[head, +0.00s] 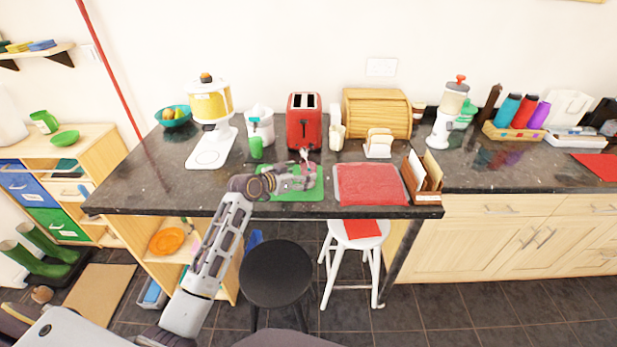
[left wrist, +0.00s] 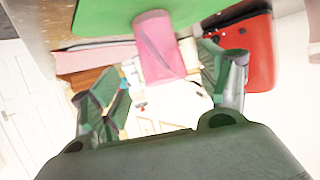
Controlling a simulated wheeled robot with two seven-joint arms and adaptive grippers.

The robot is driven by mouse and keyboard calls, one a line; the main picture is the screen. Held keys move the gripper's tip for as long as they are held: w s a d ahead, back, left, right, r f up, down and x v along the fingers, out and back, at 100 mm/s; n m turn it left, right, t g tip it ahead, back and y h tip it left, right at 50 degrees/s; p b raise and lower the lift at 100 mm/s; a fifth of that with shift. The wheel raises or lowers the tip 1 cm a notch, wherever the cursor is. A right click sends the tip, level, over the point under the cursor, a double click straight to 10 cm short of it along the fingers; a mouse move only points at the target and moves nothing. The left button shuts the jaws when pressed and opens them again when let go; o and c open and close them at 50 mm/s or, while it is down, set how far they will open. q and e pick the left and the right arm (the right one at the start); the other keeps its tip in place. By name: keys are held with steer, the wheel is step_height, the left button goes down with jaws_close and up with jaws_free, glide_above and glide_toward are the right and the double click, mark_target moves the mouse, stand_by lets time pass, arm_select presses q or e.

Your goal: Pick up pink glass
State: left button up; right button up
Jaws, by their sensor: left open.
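The pink glass (left wrist: 158,48) shows in the left wrist view, which is upside down. It stands on the green mat (head: 290,196), between the two spread fingers of my left gripper (left wrist: 162,78) and toward their tips. A gap shows on each side of it, so the fingers do not visibly grip it. In the head view my left gripper (head: 308,179) is low over the mat, and the glass is mostly hidden by it. The mat also shows in the left wrist view (left wrist: 105,18). My right gripper is in neither view.
A red toaster (head: 304,128) and a green cup (head: 256,148) stand behind the mat. A red mat (head: 368,184) and a wooden rack (head: 424,176) are to its right. A white juicer-like machine (head: 211,120) stands at the left. The dark counter (head: 140,183) is bare at front left.

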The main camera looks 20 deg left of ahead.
mark_target(303, 172)
arm_select(q)
steer(key=shift+p+x, duration=0.35)
steer(key=shift+x, duration=2.25)
steer(key=shift+w+a+r, duration=0.1)
steer(key=c, duration=1.1)
steer(key=shift+r, duration=0.2)
steer(key=shift+c, duration=0.2)
step_height(303, 172, up, 10)
steer(key=shift+f, duration=0.15)
